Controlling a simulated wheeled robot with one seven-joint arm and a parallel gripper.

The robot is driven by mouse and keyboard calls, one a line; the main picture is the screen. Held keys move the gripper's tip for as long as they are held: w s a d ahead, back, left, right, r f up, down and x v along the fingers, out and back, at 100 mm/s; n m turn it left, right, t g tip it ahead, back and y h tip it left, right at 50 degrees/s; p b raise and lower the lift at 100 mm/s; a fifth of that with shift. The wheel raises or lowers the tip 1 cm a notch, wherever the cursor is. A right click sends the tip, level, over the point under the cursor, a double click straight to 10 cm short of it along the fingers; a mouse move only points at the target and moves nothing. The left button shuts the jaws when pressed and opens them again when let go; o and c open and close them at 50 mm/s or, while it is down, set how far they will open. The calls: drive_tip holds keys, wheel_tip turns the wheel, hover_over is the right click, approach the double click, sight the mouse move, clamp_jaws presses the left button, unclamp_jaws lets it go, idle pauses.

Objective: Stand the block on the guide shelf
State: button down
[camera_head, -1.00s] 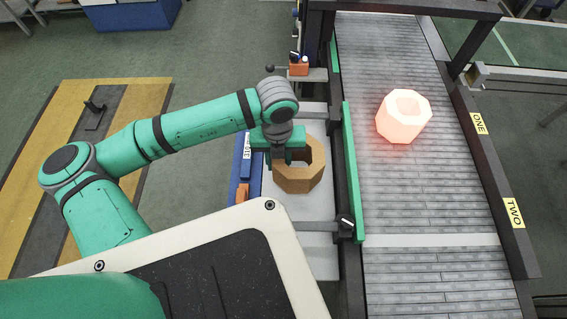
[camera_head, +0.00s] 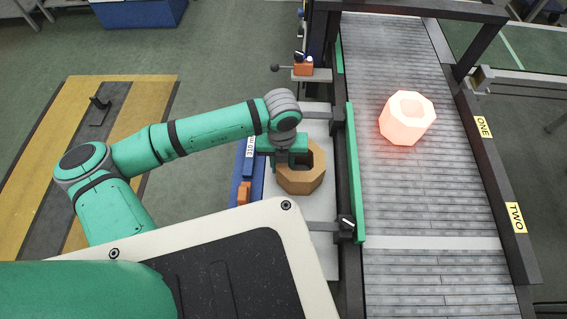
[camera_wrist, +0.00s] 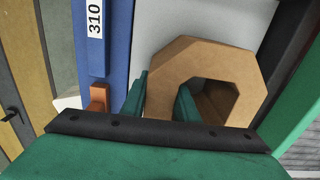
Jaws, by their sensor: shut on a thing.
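The block is a brown eight-sided ring (camera_head: 306,180) with an open middle, at the white guide shelf (camera_head: 318,240) left of the conveyor. Its opening faces roughly upward in the head view. My gripper (camera_head: 284,161) is shut on the left wall of the ring. In the wrist view one green finger lies outside the block (camera_wrist: 222,57) and the other goes into its opening. The fingertips are hidden. I cannot tell whether the block's underside touches the shelf.
A green guide rail (camera_head: 354,180) stands right of the block. Beyond it, a glowing eight-sided ring (camera_head: 407,130) sits on the conveyor (camera_head: 430,200). A blue numbered strip (camera_wrist: 103,45) with an orange piece (camera_wrist: 98,97) edges the shelf's left side. An orange fixture (camera_head: 303,68) is farther back.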

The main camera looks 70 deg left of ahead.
drive_tip(key=c, duration=1.4)
unclamp_jaws()
wheel_tip(320, 180, up, 12)
drive_tip(key=shift+r, duration=0.1)
drive_tip(key=shift+w, duration=0.1)
